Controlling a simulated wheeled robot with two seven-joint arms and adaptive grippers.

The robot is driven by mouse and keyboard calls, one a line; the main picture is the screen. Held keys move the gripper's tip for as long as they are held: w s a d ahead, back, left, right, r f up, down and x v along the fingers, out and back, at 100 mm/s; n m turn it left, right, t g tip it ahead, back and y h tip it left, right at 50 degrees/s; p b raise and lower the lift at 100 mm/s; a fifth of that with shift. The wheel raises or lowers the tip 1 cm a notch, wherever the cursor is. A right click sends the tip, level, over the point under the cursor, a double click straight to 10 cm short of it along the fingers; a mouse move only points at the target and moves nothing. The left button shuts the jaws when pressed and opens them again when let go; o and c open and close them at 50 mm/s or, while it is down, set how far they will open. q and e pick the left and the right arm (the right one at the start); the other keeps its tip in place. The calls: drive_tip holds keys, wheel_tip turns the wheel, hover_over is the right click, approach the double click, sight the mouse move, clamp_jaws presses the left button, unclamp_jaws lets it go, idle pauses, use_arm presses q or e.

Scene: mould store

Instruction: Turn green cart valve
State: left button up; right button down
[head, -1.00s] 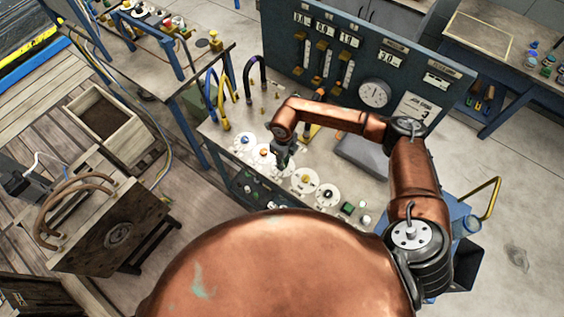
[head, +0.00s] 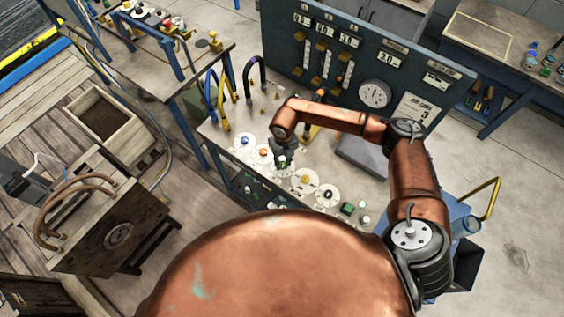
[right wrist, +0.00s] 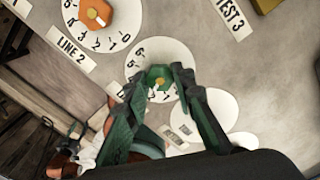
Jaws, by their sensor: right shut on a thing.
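The green valve (right wrist: 159,76) is a small green knob with a yellow centre on a white numbered dial plate (right wrist: 137,58) in the right wrist view. My right gripper (right wrist: 160,88) is shut on it, one finger on each side. In the head view the right gripper (head: 283,154) reaches down onto the cart top (head: 215,128) and mostly hides the green knob. The label by this dial is largely covered by a finger. My left gripper does not show.
An orange valve (right wrist: 95,13) on a dial marked LINE 2 sits beside the green one. In the head view a blue valve (head: 244,141) and a black valve (head: 328,194) stand in the same row. A gauge panel (head: 375,93) rises behind; curved hoses (head: 222,105) stand left.

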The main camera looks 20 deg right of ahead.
sight(283, 164)
drive_tip(key=shift+s+f, duration=0.1)
drive_tip(key=shift+s, duration=0.1)
drive_tip(key=c, duration=1.7)
unclamp_jaws()
drive_tip(key=shift+c, duration=0.2)
drive_tip(key=shift+o, duration=0.6)
drive_tip(key=shift+w, duration=0.1)
wheel_tip(283, 164, up, 12)
